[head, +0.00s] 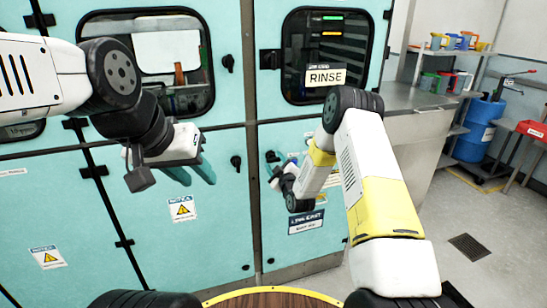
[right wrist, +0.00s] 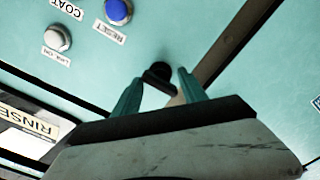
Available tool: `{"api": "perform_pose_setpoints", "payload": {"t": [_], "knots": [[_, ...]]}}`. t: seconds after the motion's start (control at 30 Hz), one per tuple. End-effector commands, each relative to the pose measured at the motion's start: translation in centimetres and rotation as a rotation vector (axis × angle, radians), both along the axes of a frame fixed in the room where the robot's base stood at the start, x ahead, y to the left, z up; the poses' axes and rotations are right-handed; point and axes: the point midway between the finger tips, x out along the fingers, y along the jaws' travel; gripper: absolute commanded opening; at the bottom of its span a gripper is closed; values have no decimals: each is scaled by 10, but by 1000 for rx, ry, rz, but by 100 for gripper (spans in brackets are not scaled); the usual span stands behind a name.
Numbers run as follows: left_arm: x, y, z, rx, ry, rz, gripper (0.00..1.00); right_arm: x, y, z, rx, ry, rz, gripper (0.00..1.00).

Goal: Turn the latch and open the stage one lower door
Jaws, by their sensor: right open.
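The teal cabinet front has lower doors. A black latch (head: 236,162) shows on the lower door (head: 222,235) left of the central seam. My right gripper (head: 275,168) is at the lower panel right of that seam, below the RINSE sign. In the right wrist view its teal fingers (right wrist: 158,92) are apart, with a black latch or knob (right wrist: 158,72) between their tips. I cannot tell whether they touch it. My left gripper (head: 194,174) hangs in front of the lower left door, fingers apart and empty. No stage-one label is readable.
Windowed upper doors (head: 325,50) are shut. Blue (right wrist: 118,11) and white (right wrist: 57,38) buttons sit on the panel near my right gripper. A steel counter (head: 418,122), a shelf with cups, a blue barrel (head: 475,130) and a red cart stand at the right. Floor there is clear.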

Motion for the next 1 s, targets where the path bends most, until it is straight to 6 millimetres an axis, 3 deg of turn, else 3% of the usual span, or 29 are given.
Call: {"api": "perform_pose_setpoints", "payload": {"t": [0.2,0.47,0.7,1.0], "knots": [[0,0,0,0,0,0,36,17,6,0,1,0,-1,50],[0,0,0,0,0,0,36,18,6,0,1,1,-1,50],[0,0,0,0,0,0,36,18,6,0,0,2,1,3],[0,0,0,0,0,0,36,16,6,-2,2,6,4,0]]}}
